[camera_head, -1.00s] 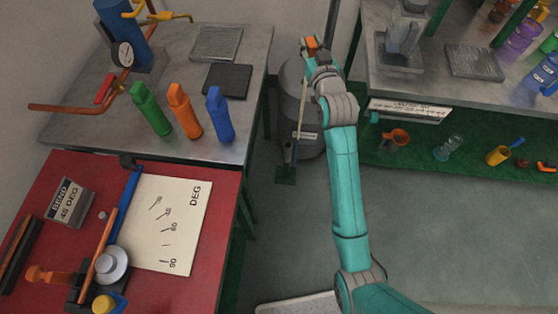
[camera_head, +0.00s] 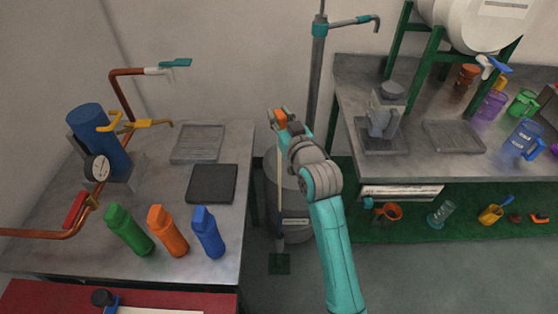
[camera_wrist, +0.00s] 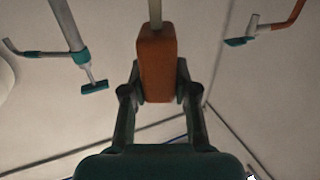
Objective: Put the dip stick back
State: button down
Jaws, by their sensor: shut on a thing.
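The dip stick has an orange block handle (camera_head: 281,117) and a thin pale rod (camera_head: 280,175) hanging down from it. My gripper (camera_head: 280,120) is shut on the handle, high up in front of the grey drum. In the wrist view the orange handle (camera_wrist: 157,62) sits between my two fingers (camera_wrist: 157,85), and its pale rod (camera_wrist: 155,12) runs out of the top of the picture. In the head view the rod passes in front of the drum (camera_head: 302,200). I cannot tell where its lower tip ends or whether it touches anything.
A bench with green, orange and blue bottles (camera_head: 207,232) stands left. A right bench carries a grey jug (camera_head: 384,112), coloured jugs and a white tank (camera_head: 480,22). A standing pipe (camera_head: 317,70) with a teal-handled tap rises behind my arm. Floor is clear at lower right.

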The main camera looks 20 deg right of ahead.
notch_tip(320, 180, down, 12)
jog(key=shift+r, duration=0.15)
dwell(0.3)
jog(key=c, duration=0.9)
grip_release()
jog(key=s, duration=1.2)
jog(key=shift+d, duration=0.4)
jog(key=shift+s, duration=0.1)
